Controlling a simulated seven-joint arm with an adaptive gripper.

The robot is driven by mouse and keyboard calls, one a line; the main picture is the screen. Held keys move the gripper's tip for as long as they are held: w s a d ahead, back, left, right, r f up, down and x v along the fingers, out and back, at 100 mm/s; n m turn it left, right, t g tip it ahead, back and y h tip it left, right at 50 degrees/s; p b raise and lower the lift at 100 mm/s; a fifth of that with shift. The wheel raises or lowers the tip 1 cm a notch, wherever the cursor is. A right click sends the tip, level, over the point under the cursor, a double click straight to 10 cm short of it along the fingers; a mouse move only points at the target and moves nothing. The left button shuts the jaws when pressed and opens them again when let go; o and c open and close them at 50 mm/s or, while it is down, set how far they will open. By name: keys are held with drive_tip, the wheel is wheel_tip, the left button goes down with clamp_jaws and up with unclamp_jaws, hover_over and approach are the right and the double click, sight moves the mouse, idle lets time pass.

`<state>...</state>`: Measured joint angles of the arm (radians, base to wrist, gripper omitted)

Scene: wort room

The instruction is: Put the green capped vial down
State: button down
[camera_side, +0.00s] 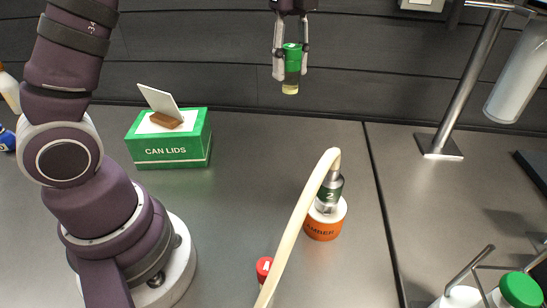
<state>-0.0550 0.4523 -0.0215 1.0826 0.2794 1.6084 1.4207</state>
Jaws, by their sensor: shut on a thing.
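The green capped vial (291,70) hangs upright at the top middle of the side view. Its green cap is up, and pale yellowish contents show at its bottom. My gripper (290,73) points down from the top edge with a finger on each side of the vial, shut on it. The vial is held well above the grey worktop (240,220), with nothing touching it from below.
A green CAN LIDS box (170,140) stands left of centre. A pale hose (298,225) runs to a fitting on an orange-labelled container (325,220). A red cap (264,268) is beside the hose. A green-lidded container (519,290) and metal post (458,90) are right.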

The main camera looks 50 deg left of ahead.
drive_tip(key=s+d+m, duration=0.3)
drive_tip(key=s+d, duration=0.2)
drive_tip(key=d, duration=0.6)
drive_tip(key=s+d+m, duration=0.3)
drive_tip(key=s+d, duration=0.1)
drive_tip(key=d, duration=0.8)
drive_tip(key=f, duration=2.1)
drive_tip(key=shift+s+a, duration=0.1)
drive_tip(key=shift+a, duration=0.25)
drive_tip(key=shift+f, duration=0.1)
drive_tip(key=c, duration=0.8)
unclamp_jaws()
drive_tip(key=shift+c, duration=0.2)
